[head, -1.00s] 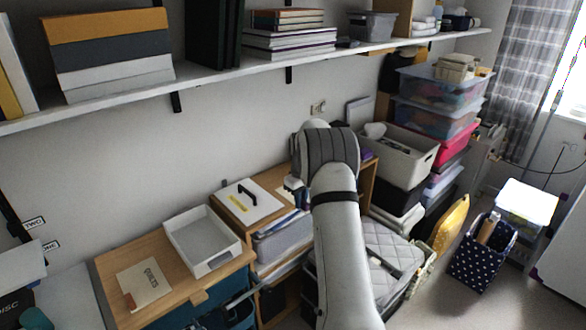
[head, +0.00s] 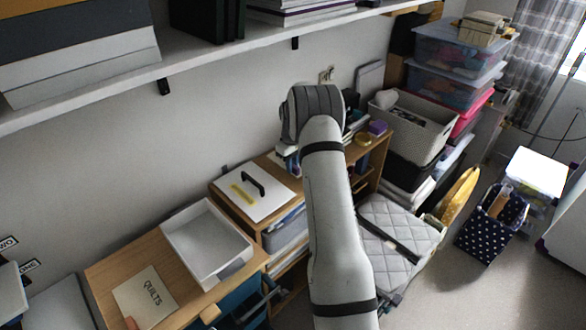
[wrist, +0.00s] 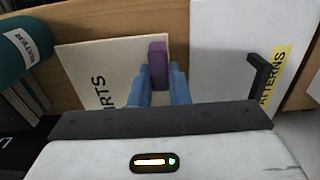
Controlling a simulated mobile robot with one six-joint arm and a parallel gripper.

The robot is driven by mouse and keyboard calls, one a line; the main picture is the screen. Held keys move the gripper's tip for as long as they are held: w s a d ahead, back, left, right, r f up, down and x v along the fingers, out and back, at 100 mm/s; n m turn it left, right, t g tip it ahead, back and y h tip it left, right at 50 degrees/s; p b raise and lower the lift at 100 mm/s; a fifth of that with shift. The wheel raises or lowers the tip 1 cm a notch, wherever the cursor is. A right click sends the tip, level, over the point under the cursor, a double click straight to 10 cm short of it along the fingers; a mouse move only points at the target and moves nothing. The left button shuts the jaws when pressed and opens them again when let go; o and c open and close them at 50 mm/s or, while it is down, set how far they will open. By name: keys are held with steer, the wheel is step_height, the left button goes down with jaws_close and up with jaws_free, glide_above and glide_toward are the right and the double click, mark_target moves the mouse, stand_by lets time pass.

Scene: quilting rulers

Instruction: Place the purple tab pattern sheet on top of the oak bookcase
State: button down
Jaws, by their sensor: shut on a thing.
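In the wrist view my gripper (wrist: 159,74) has its blue fingers closed on a purple tab (wrist: 158,55). The tab is at the edge of a cream pattern sheet (wrist: 85,65), whose lettering shows only as "IRTS". The sheet appears over a wooden top, beside a white board (wrist: 225,50) with a black handle and yellow label; I cannot tell whether it touches the wood. In the head view the oak bookcase (head: 222,203) carries that white board (head: 250,191). My arm's end hides the gripper and sheet there, at the bookcase's rear middle.
A teal roll (wrist: 22,45) is at the wrist view's left. Left of the bookcase, a white tray (head: 205,240) and a "QUILTS" sheet (head: 145,297) lie on a lower wooden cabinet (head: 110,275). A wall shelf (head: 230,45) runs above. A grey bin (head: 405,125) stands right.

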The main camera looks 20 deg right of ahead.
mark_target(292, 182)
step_height(292, 182, down, 5)
steer(key=shift+r+p, duration=0.1)
steer(key=shift+p, duration=0.35)
steer(key=shift+s, duration=0.1)
steer(key=shift+f, duration=0.2)
steer(key=c, duration=1.4)
jaws_free()
steer(key=shift+o, duration=0.2)
steer(key=shift+r, duration=0.15)
